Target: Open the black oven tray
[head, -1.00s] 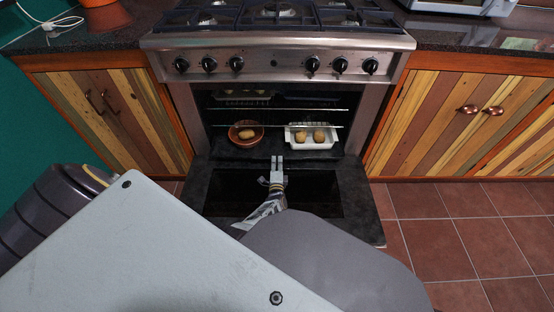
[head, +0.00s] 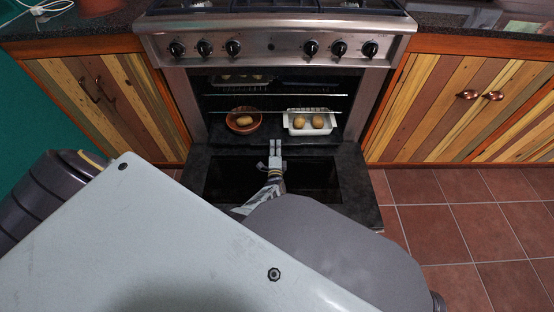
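The oven (head: 274,37) stands ahead with its dark door (head: 357,190) folded down and its inside exposed. A black tray-like surface (head: 268,131) lies low in the oven, under a brown round dish (head: 257,125) and a white rectangular dish (head: 328,130), both holding roundish food. My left gripper (head: 275,148) is above the lowered door, at the front edge of the black surface. Its two fingers are close together, with nothing visibly held. I cannot tell whether they touch the edge. My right gripper is not in view.
Wire racks (head: 285,95) cross the oven above the dishes. Striped wooden cabinets flank it, with handles on the left one (head: 97,90) and knobs on the right one (head: 480,95). Tiled floor (head: 460,225) is clear at the right. My arm covers much of the lower left.

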